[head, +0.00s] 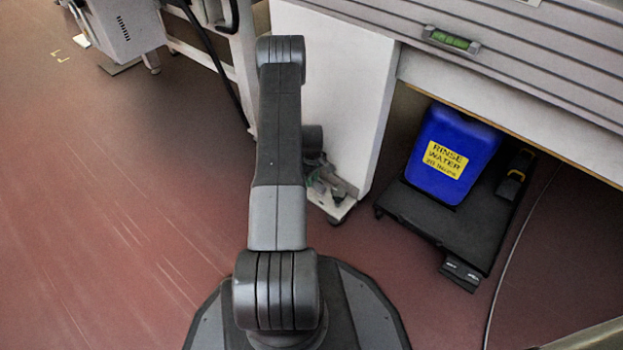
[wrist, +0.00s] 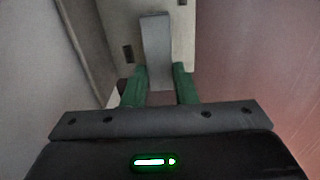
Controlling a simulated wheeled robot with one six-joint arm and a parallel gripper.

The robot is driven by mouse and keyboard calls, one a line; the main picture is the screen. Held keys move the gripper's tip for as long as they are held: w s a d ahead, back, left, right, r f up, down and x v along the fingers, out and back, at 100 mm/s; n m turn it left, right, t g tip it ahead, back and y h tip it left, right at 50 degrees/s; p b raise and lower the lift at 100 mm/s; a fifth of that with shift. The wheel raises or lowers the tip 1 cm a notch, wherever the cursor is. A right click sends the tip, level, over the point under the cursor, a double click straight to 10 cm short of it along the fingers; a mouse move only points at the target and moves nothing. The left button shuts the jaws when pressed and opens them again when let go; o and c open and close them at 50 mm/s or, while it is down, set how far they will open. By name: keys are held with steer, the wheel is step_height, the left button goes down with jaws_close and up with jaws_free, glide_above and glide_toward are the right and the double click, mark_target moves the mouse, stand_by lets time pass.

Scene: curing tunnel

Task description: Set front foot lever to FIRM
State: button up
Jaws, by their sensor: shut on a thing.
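The front foot lever (wrist: 157,45) is a flat grey bar in the wrist view, in front of a pale plate (wrist: 128,20). The green fingers of my gripper (wrist: 159,88) stand on either side of its near end and are shut on it. In the head view my gripper (head: 322,183) is low at the foot of the white cabinet, mostly behind my arm, and the lever cannot be made out clearly. Small dark marks lie beside the lever in the wrist view, but no setting word is readable.
The white cabinet (head: 335,85) stands right behind my gripper. A blue rinse water can (head: 450,150) sits on a black wheeled platform (head: 470,225) under the grey bench at right. A cable (head: 515,235) runs along the floor there. The red floor at left is clear.

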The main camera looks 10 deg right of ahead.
steer(key=o, duration=1)
step_height(320, 180, up, 14)
steer(key=p, duration=0.5)
steer(key=shift+f, duration=0.1)
steer(key=shift+f, duration=0.1)
step_height(320, 180, down, 14)
steer(key=b, duration=0.5)
steer(key=shift+s+a+r+n, duration=0.1)
steer(key=shift+a+r+n, duration=0.1)
steer(key=shift+n, duration=0.4)
